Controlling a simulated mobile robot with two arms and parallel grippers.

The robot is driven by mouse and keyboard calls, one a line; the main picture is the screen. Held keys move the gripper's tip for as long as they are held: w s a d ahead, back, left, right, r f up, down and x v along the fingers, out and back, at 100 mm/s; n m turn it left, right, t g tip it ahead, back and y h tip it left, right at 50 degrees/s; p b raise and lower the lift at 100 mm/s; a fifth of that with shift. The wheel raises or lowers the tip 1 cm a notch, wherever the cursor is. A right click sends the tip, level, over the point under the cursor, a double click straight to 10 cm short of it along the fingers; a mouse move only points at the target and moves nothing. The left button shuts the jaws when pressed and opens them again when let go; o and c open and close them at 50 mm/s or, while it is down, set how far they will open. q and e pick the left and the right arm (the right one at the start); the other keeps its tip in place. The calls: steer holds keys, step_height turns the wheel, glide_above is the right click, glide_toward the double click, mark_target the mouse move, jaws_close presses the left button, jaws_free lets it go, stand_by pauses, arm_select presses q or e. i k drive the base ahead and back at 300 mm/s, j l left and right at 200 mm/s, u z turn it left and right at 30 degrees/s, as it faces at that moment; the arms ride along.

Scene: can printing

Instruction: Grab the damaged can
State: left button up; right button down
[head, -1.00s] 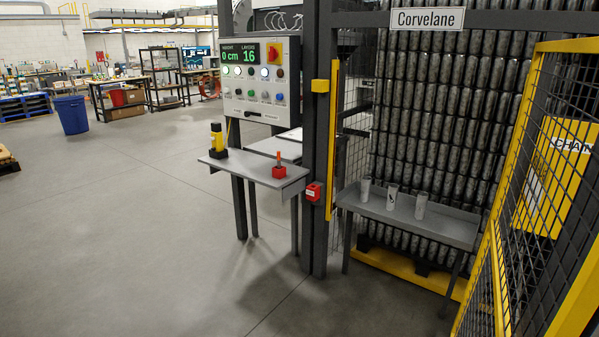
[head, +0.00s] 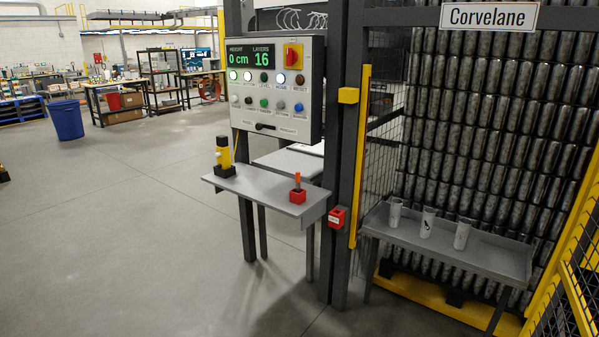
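Three light grey cans stand upright in a row on a grey shelf (head: 485,250) at the right in the head view. The left can (head: 395,213) looks plain. The middle can (head: 428,222) has a dark mark on its side; whether it is a dent or a print is too small to tell. The right can (head: 462,234) looks plain. Neither of my grippers shows in the head view.
A wall of stacked dark cans (head: 480,130) rises behind the shelf. A control panel (head: 275,90), a small side table (head: 265,190) and a dark post (head: 350,150) stand to the left. Yellow mesh fencing (head: 575,270) borders the right. The floor (head: 130,240) at left is clear.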

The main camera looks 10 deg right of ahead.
mark_target(463, 227)
steer(key=i+l+z, duration=0.1)
steer(key=i+z, duration=0.65)
steer(key=i+j+z, duration=0.2)
steer(key=i+z, duration=0.15)
steer(key=i, duration=0.1)
